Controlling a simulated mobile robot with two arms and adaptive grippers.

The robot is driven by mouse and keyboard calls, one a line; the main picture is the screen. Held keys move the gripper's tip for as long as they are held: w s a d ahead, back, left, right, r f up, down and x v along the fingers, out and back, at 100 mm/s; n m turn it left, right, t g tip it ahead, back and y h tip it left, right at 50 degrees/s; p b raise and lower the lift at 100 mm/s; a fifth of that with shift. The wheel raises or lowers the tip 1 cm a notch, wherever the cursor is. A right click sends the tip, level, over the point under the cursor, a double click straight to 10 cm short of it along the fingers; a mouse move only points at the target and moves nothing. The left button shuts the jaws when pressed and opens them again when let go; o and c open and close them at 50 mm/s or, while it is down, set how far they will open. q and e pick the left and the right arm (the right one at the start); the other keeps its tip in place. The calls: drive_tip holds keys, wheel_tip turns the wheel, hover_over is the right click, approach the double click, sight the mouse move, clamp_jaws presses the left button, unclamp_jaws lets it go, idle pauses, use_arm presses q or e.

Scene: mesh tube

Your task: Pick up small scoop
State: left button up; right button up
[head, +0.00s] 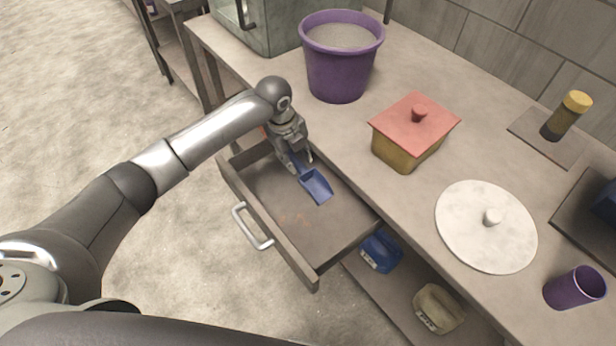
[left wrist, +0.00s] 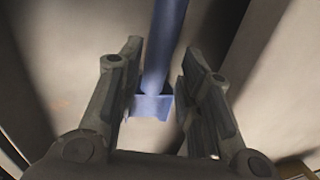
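A small blue scoop (head: 316,185) lies in the open drawer (head: 345,229), its handle toward my left gripper. My left gripper (head: 298,164) reaches down into the drawer over the handle end, pointing downward. In the left wrist view the blue scoop (left wrist: 155,60) shows between the two fingers of the left gripper (left wrist: 158,108). The fingers are apart, with gaps visible on both sides of the scoop's handle. My right gripper is in neither view.
The counter above the drawer holds a purple bucket (head: 338,70), a box with a red lid (head: 412,130), a white round lid (head: 484,228) and a purple cup (head: 574,288). Below are a blue container (head: 381,251) and a beige one (head: 437,309). The drawer's walls surround the gripper.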

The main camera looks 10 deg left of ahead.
sight(297, 162)
use_arm(q)
drive_tip(key=f, duration=0.3)
drive_tip(key=shift+w+d+f, duration=0.15)
drive_tip(key=shift+d+f, duration=0.05)
drive_tip(key=shift+f, duration=0.1)
clamp_jaws()
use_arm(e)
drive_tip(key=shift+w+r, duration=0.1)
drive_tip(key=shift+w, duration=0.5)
use_arm(q)
drive_tip(key=shift+r, duration=0.1)
drive_tip(key=shift+r, duration=0.45)
wheel_tip(297, 162, up, 2)
drive_tip(key=shift+r, duration=0.1)
drive_tip(key=s+d+r, duration=0.4)
drive_tip(key=s+r, duration=0.5)
drive_tip(key=s, duration=0.4)
drive_tip(key=shift+s+r, duration=0.25)
drive_tip(key=shift+r, duration=0.15)
